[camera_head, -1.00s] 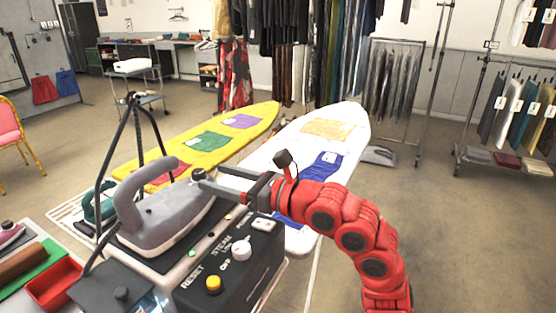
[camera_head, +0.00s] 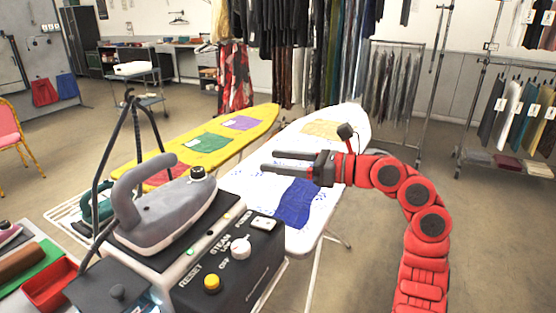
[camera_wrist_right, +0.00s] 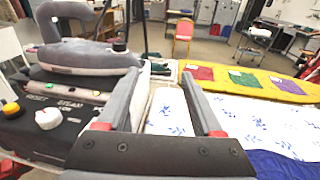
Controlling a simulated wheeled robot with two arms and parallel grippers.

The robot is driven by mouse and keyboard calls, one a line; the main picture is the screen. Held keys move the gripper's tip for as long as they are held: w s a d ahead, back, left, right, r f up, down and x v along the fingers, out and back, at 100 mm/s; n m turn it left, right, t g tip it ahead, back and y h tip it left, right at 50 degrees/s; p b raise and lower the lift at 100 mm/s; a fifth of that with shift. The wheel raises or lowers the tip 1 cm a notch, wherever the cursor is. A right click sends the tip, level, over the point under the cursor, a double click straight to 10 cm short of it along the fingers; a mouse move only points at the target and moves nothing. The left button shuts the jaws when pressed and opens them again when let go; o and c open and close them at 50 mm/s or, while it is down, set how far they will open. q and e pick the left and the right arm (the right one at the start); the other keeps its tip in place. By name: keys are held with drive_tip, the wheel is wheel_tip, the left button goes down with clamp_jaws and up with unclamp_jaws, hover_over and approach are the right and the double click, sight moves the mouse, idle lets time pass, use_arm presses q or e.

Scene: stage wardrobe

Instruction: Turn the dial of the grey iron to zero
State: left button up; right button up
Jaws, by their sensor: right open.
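The grey iron (camera_head: 162,218) rests on the steam station (camera_head: 230,262) in the head view, its handle on the left. Its dark dial (camera_head: 198,172) sits on top near the front of the body; its marks are too small to read. In the right wrist view the iron (camera_wrist_right: 85,55) and its dial (camera_wrist_right: 119,45) show at the upper left. My right gripper (camera_head: 268,160) is open and empty, to the right of the dial and apart from it, over the white ironing board (camera_head: 325,205). My left gripper is not in view.
The station has a white knob (camera_head: 240,248) and a yellow button (camera_head: 212,283). A teal iron (camera_head: 98,205) stands behind the grey one. A yellow ironing board (camera_head: 255,125) lies behind, with coloured cloths. A red tray (camera_head: 50,288) is at lower left.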

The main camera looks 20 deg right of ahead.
drive_tip(key=shift+w+d+f+n+g+y, duration=0.1)
drive_tip(key=shift+w+d+n+g+y, duration=0.05)
drive_tip(key=shift+w+n+g+y, duration=0.35)
drive_tip(key=shift+w+d+f+n+g+y, duration=0.1)
drive_tip(key=shift+w+d+n+g+y, duration=0.15)
drive_tip(key=shift+w+g, duration=0.3)
drive_tip(key=shift+a, duration=0.1)
